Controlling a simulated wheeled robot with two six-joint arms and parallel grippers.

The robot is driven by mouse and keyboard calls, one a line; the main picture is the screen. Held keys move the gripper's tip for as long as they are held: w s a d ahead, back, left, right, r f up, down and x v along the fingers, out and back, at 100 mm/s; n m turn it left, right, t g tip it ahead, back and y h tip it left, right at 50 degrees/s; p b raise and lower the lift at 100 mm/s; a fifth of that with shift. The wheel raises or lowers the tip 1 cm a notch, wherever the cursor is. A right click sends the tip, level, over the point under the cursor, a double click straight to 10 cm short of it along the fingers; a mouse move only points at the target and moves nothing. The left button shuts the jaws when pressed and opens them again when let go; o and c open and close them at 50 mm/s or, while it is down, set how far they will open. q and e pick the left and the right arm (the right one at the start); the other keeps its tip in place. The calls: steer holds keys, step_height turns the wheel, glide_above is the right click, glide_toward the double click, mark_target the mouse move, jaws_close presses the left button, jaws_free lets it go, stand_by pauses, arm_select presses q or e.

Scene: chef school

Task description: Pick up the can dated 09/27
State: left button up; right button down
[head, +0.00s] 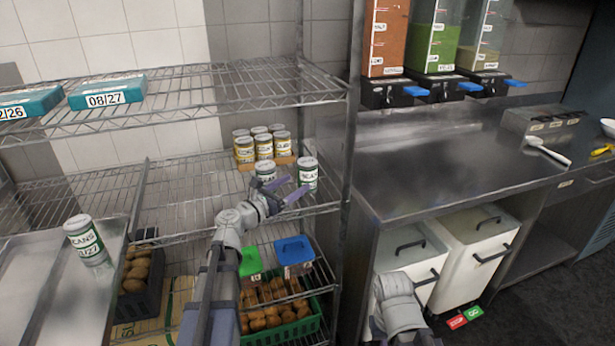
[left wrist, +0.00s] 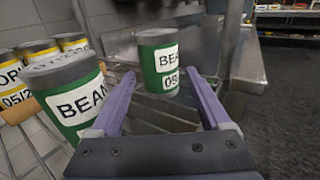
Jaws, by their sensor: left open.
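A green bean can (head: 307,174) with a grey lid stands upright on the wire shelf; in the left wrist view the can (left wrist: 158,64) has a label reading "BEA…" and "09", the rest cut off. My left gripper (head: 298,184) is open and empty, its purple fingers pointing towards this can, which is ahead between the fingertips. A second bean can (head: 265,170) stands to its left; in the left wrist view this can (left wrist: 72,98) is beside the left finger, its date hidden. A third bean can (head: 85,240) stands on the left metal surface, its date ending in "27". My right gripper is out of view.
Several yellow-labelled cans (head: 264,146) stand behind the bean cans. A shelf post (head: 350,140) rises just right of them. Blue boxes (head: 107,92) lie on the upper shelf. A green crate of brown produce (head: 275,325) is below. A steel counter (head: 440,165) is at right.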

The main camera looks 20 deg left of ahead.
mark_target(301, 178)
arm_select(q)
steer(key=shift+x, duration=2.65)
steer(key=shift+r, duration=0.15)
jaws_close()
